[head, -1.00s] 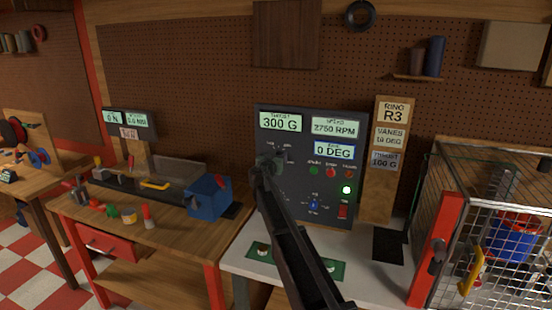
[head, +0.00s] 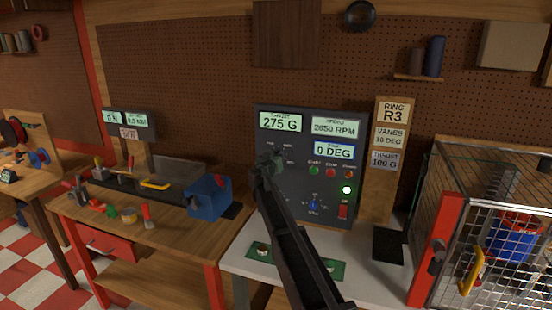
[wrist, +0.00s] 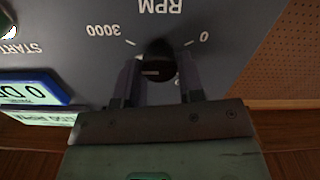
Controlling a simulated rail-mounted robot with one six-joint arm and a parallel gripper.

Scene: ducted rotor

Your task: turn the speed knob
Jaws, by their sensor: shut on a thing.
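The control panel (head: 288,190) is dark grey and stands upright on the white bench. Its displays read 275 G (head: 281,122), 2650 RPM (head: 335,128) and 0 DEG (head: 333,150). The speed knob (wrist: 158,62) is black and round, set on a dial marked RPM with 0 and 3000 at its ends. My gripper (wrist: 158,75) is shut on the knob, one finger on each side. In the head view my gripper (head: 268,160) reaches the panel's left side, and my arm hides the knob there.
A mesh cage (head: 500,245) is at the right.

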